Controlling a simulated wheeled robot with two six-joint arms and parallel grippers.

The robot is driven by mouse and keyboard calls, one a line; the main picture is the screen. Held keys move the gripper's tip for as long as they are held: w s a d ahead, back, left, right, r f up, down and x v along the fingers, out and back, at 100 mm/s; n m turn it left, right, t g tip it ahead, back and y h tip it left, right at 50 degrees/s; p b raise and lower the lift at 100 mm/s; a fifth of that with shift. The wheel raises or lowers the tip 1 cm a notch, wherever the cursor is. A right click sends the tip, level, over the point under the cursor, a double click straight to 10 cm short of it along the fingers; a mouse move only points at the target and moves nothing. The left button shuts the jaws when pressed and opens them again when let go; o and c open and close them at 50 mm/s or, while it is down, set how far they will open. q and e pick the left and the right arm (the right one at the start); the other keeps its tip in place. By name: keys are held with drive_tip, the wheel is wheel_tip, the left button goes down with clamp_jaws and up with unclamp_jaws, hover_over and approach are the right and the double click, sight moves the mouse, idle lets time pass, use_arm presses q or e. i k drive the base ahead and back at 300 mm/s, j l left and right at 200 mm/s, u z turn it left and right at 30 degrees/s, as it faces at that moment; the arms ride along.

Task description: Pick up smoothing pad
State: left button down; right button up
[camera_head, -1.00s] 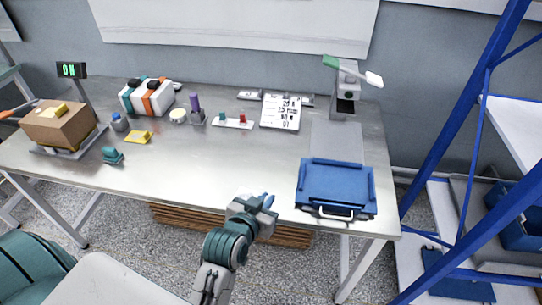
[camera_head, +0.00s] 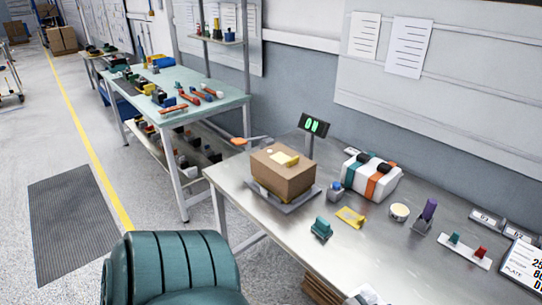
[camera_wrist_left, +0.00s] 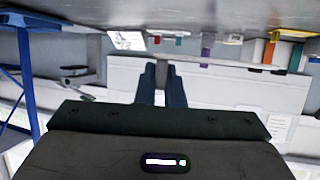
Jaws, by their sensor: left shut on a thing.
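No label marks the smoothing pad. A small teal block with a raised grip (camera_head: 321,228) stands near the table's front edge, and a flat yellow piece (camera_head: 351,216) lies to its right; I cannot tell for sure which is the pad. My left gripper (camera_wrist_left: 162,85) shows in the left wrist view with two dark blue fingers close together. My right gripper is not in view.
The metal table (camera_head: 285,235) bears a carton (camera_head: 284,177) on a scale, a blue-topped jar (camera_head: 335,190), a striped white case (camera_head: 372,180), a round tin (camera_head: 399,211) and a purple-handled tool (camera_head: 428,210). A second bench (camera_head: 225,90) stands behind left.

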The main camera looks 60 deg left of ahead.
sight(321, 227)
drive_tip(key=k+j, duration=0.1)
drive_tip(key=j, duration=1.15)
drive_tip(key=k+j, duration=0.15)
drive_tip(key=j, duration=1.05)
